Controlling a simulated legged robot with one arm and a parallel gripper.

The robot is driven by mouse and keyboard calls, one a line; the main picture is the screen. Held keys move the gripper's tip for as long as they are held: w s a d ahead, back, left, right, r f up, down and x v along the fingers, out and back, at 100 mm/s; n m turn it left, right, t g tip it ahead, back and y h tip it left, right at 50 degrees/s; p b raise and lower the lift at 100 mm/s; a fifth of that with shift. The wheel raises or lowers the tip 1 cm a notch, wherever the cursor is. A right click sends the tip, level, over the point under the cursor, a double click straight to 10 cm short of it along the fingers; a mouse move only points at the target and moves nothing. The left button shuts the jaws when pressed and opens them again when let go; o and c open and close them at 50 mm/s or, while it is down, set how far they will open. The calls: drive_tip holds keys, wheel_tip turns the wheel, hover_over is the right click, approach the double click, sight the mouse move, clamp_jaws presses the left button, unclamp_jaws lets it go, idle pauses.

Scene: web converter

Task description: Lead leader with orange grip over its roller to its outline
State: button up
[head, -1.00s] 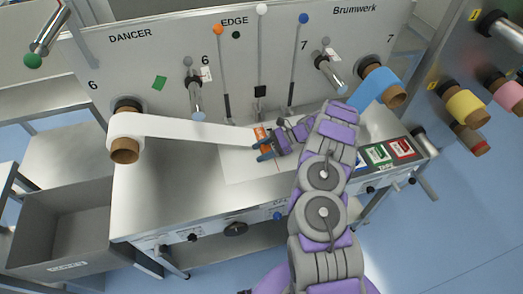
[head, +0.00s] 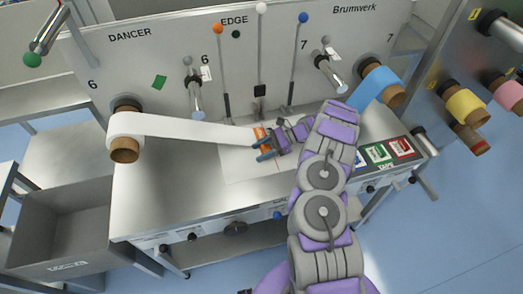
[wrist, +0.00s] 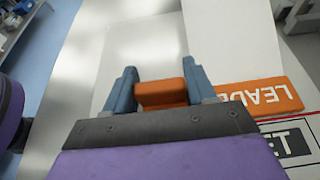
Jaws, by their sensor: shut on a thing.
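The leader is a white strip (head: 180,130) running right from the brown-cored roll (head: 124,150) at station 6 to my gripper (head: 265,147). My gripper is shut on the orange grip (wrist: 160,94), which sits between its blue fingers in the wrist view. An orange band lettered LEADE… (wrist: 265,97) lies right of the fingers, at the end of a white strip. A white panel (head: 235,172) lies under my gripper. The outline is not clearly seen; a red line and black-framed marking (wrist: 290,143) show beside the band.
A blue roll (head: 375,88) and another metal roller (head: 330,72) are at the right, by 7. Tall rods with orange, white and blue knobs (head: 303,18) stand behind my gripper. Coloured cards (head: 378,152) lie right. A grey bin (head: 70,225) stands at left.

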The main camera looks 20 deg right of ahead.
drive_tip(key=shift+f, duration=0.1)
drive_tip(key=o, duration=1.2)
drive_tip(key=shift+d, duration=0.1)
drive_tip(key=p+v, duration=0.1)
drive_tip(key=v, duration=1.3)
drive_tip(key=shift+d, duration=0.3)
drive_tip(key=shift+p+v, duration=0.3)
drive_tip(key=shift+v, duration=0.6)
drive_tip(key=shift+w+d+r, duration=0.1)
drive_tip(key=shift+d+r, duration=0.15)
drive_tip(key=shift+d, duration=0.1)
drive_tip(key=shift+d+r, duration=0.1)
